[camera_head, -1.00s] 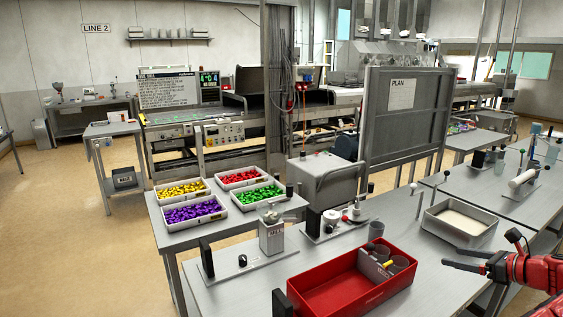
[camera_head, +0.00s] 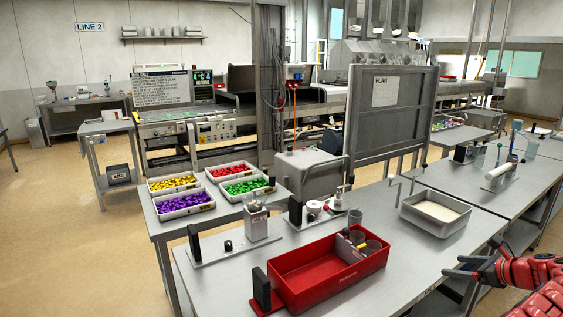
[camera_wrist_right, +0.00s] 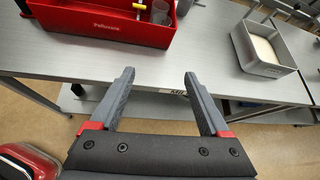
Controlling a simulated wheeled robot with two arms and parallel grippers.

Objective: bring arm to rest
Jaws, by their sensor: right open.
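My right gripper (camera_head: 468,267) comes in from the right edge in the head view. Its two fingers are apart and hold nothing. In the right wrist view the open fingers (camera_wrist_right: 158,98) point towards the front edge of the metal table (camera_wrist_right: 65,62), with empty space between them. The gripper is to the right of the red tray (camera_head: 325,283) and touches nothing that I can see. My left gripper is not in view.
The red tray holds grey cups (camera_head: 372,247). A grey bin with pale contents (camera_head: 409,217) stands behind my right gripper. Four-coloured part trays, one with purple parts (camera_head: 185,201), sit farther left. The table front right of the red tray is bare.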

